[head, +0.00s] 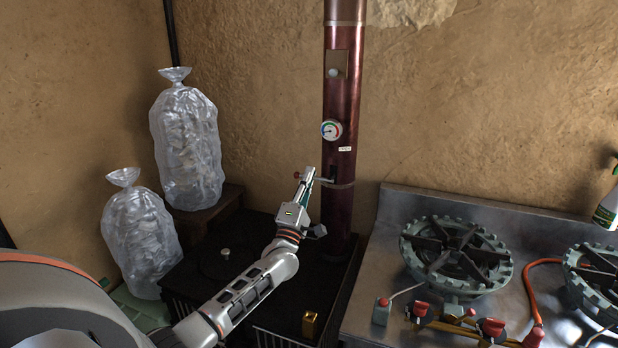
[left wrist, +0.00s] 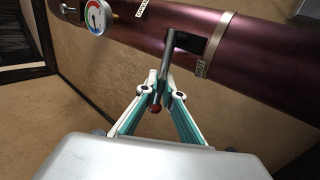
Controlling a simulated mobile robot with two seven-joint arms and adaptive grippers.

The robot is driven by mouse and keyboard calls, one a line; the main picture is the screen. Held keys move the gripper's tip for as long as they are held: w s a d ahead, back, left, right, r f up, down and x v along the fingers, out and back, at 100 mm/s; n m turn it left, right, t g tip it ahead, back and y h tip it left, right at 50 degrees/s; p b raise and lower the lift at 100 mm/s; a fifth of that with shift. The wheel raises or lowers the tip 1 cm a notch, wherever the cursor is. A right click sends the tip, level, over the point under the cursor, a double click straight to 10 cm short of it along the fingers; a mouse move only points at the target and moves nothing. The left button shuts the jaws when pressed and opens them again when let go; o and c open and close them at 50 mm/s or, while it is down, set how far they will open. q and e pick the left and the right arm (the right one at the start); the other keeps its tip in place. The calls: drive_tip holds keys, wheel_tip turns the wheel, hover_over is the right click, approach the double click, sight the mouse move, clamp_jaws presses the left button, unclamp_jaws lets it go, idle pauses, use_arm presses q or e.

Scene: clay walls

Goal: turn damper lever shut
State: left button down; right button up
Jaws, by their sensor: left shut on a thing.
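The damper lever (head: 326,180) is a thin metal rod with a red knob, sticking out to the left from a dark red flue pipe (head: 341,105). In the left wrist view the lever (left wrist: 168,55) comes out of a dark slot in the pipe (left wrist: 245,50), beside a metal band. My left gripper (head: 306,178) is at the lever. In the left wrist view its fingers (left wrist: 160,85) are closed on the rod near the red knob. My right gripper is not in view.
A round gauge (head: 331,130) is on the pipe above the lever. A black stove top (head: 215,265) lies below my arm. Two clear filled bags (head: 188,145) stand at the left. A steel gas cooker (head: 375,290) with burners (head: 455,255) is at the right.

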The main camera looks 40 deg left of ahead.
use_arm(q)
drive_tip(key=shift+a, duration=0.1)
drive_tip(key=c, duration=2.5)
unclamp_jaws()
drive_tip(key=v, duration=1.2)
